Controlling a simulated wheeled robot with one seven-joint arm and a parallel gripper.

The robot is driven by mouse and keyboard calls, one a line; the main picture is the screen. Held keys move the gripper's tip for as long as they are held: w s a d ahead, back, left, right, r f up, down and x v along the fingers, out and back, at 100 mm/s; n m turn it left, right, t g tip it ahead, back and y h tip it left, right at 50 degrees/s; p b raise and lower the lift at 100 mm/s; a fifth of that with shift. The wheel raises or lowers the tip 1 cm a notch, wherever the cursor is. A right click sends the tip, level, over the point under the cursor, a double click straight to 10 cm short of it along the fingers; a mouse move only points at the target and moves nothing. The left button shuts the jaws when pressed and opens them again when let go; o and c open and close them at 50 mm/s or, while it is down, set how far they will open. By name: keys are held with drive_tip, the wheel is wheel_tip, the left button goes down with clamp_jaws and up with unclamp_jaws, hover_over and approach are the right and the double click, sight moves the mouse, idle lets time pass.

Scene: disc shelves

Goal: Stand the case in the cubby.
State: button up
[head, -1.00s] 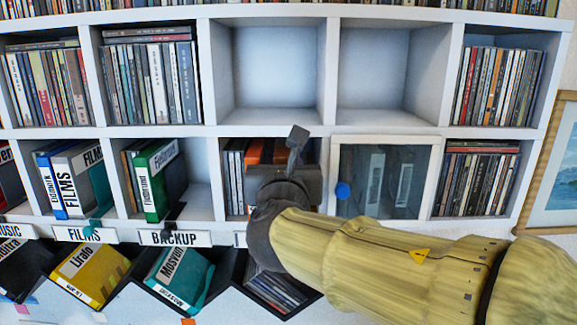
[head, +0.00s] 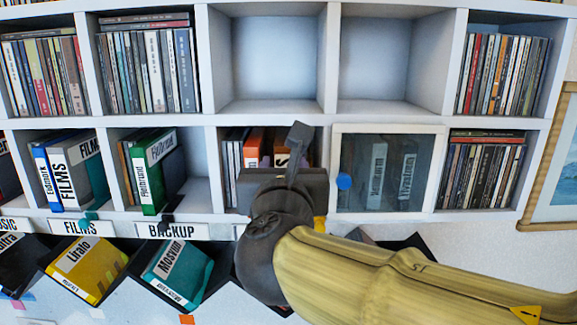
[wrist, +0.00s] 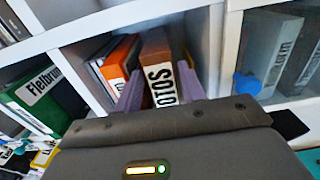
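An orange-brown case (wrist: 157,50) with a white label, partly readable as "OTOS", stands nearly upright in a middle-row cubby (wrist: 80,52). In the head view the case (head: 283,143) shows above my gripper (head: 283,166), which covers the cubby's lower part. The case's bottom is hidden.
A glass-doored cubby (head: 385,132) with a blue knob (head: 344,181) is immediately right. A green case (head: 153,170) stands in the cubby to the left. Two upper cubbies are empty. Slanted black racks below hold a yellow case (head: 87,268) and a teal case (head: 178,268).

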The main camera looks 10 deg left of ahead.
drive_tip(key=b+v, duration=0.1)
drive_tip(key=v, duration=0.5)
drive_tip(key=shift+s, duration=0.2)
